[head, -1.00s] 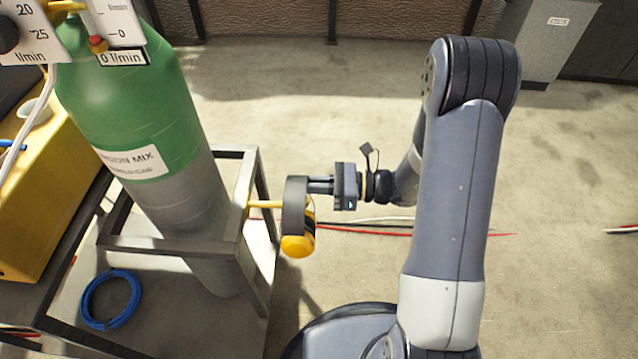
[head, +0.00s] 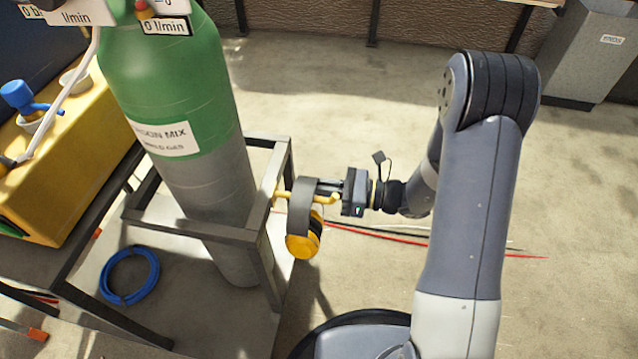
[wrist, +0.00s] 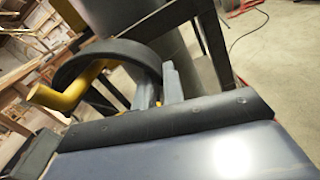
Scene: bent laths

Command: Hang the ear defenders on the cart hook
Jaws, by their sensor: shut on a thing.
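The ear defenders have a dark headband (head: 301,208) and yellow cups (head: 303,240), hanging below my gripper (head: 328,188). My gripper is shut on the headband near its top. The yellow cart hook (head: 334,199) sticks out from the cart frame (head: 262,212); its root shows left of the band and its upturned tip right of it. In the wrist view the hook (wrist: 66,98) runs under the arch of the headband (wrist: 108,50), beside my gripper's fingers (wrist: 172,82). Whether band and hook touch is unclear. The cups are mostly hidden there.
A green and grey gas cylinder (head: 190,130) stands inside the cart frame. A yellow case (head: 75,180) is at the left, with a blue hose coil (head: 130,275) below.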

